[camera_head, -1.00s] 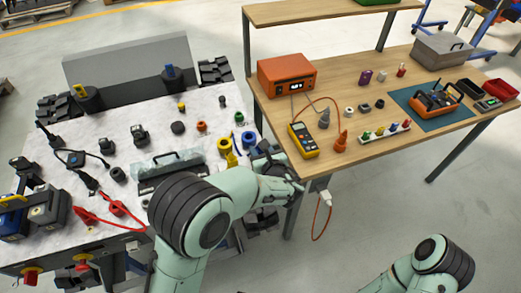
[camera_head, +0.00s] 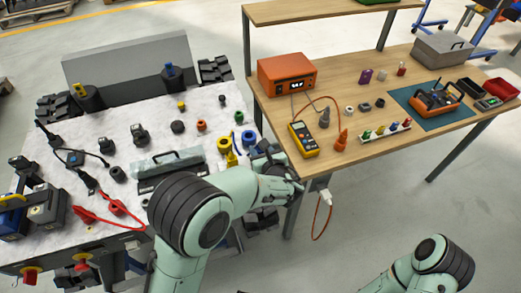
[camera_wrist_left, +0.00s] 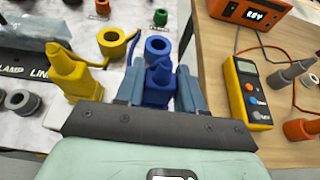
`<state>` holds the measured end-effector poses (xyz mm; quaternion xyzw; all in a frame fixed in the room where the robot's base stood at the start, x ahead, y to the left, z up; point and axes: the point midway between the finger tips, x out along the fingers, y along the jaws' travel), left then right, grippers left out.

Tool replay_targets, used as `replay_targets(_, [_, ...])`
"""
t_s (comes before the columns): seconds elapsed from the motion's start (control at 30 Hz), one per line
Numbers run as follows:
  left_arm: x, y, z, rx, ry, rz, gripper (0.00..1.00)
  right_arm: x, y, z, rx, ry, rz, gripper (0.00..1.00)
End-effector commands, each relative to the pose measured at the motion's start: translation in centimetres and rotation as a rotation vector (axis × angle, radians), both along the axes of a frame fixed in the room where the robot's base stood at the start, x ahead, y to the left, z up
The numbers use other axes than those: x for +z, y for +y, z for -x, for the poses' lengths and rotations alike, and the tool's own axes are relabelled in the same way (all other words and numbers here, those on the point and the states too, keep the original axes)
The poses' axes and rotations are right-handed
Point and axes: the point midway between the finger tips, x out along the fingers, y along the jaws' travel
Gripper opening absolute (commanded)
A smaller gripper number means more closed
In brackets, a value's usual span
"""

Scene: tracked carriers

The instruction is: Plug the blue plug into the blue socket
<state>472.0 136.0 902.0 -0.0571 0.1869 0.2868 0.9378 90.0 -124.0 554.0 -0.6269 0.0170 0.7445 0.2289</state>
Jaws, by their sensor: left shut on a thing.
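The blue plug (camera_wrist_left: 157,82) is upright between the two fingers of my left gripper (camera_wrist_left: 160,90) in the left wrist view, and the gripper is shut on it. The blue socket (camera_wrist_left: 158,46) is a ring with a dark round opening, just beyond the plug; it also shows in the head view (camera_head: 249,138). The plug looks apart from the socket's opening, but its height above the table is hard to judge. In the head view my left gripper (camera_head: 257,155) is at the table's right edge and largely hides the plug. My right gripper is out of view.
A yellow plug (camera_wrist_left: 70,72) and yellow socket (camera_wrist_left: 112,40) stand close left of the gripper. A green socket (camera_wrist_left: 160,17) is farther back. On the wooden bench at right are a yellow multimeter (camera_head: 303,140) and an orange cone-shaped piece (camera_head: 341,141).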

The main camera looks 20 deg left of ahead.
Motion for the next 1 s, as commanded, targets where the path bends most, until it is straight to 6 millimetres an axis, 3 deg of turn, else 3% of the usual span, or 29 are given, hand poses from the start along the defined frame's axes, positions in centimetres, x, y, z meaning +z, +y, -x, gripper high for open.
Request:
replay_targets(0.67, [-0.72,0.02,0.01,0.001,0.0,0.0,0.06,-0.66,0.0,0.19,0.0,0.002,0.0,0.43])
replay_targets(0.7, [-0.75,0.02,0.01,0.0,0.0,0.0,0.41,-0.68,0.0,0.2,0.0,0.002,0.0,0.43])
replay_targets(0.8, [-0.68,0.01,0.0,0.0,0.0,0.0,0.68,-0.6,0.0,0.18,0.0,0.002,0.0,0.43])
replay_targets(1.0, [-0.64,0.02,-0.01,0.0,0.0,0.0,0.68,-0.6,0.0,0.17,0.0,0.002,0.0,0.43])
